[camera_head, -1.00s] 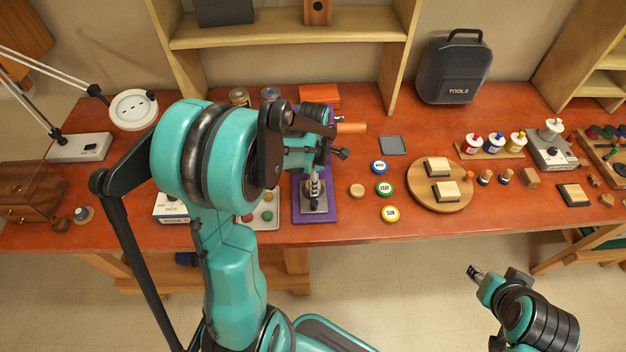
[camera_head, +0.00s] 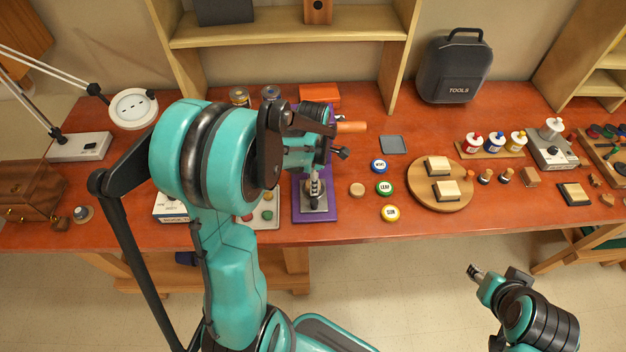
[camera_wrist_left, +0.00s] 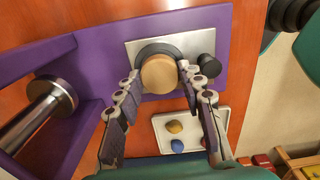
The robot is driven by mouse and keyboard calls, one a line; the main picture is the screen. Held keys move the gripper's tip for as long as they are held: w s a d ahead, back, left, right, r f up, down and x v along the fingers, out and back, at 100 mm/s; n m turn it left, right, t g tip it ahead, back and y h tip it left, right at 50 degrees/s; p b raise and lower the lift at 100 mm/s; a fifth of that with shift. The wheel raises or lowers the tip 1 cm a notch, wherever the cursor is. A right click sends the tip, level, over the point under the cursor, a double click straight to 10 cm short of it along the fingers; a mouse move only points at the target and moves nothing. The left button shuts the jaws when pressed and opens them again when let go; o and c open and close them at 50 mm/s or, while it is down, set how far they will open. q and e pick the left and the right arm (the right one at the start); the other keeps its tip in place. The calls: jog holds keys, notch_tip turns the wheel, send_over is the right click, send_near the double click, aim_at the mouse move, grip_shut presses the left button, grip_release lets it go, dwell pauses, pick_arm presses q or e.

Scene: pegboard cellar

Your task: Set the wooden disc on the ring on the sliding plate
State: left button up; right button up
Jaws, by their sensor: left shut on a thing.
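A tan wooden disc (camera_wrist_left: 159,74) is between the fingertips of my left gripper (camera_wrist_left: 157,80), which is shut on it. In the left wrist view the disc lies over a dark ring (camera_wrist_left: 146,51) on the grey metal sliding plate (camera_wrist_left: 205,41). I cannot tell whether it touches the ring or is just above. The plate also shows in the head view (camera_head: 316,205), on a purple base (camera_head: 328,217). There my left gripper (camera_head: 314,184) points down over it, and the disc is hidden. My right gripper (camera_head: 475,271) is away in front of the table; its jaw state is unclear.
A dark knob (camera_wrist_left: 207,66) stands on the plate beside the ring. A purple upright with a metal cylinder (camera_wrist_left: 52,97) is nearby. A white tray (camera_wrist_left: 162,141) with coloured pieces lies close. Labelled round pieces (camera_head: 384,189) and a round wooden board (camera_head: 415,192) are to the right.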

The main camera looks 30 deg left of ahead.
pick_arm(q)
jog(key=shift+f+b, duration=0.4)
jog(key=shift+b, duration=0.2)
dwell(1.4)
jog(key=o, duration=1.3)
jog(key=shift+r+p, duration=2.65)
jog(key=shift+r, duration=0.9)
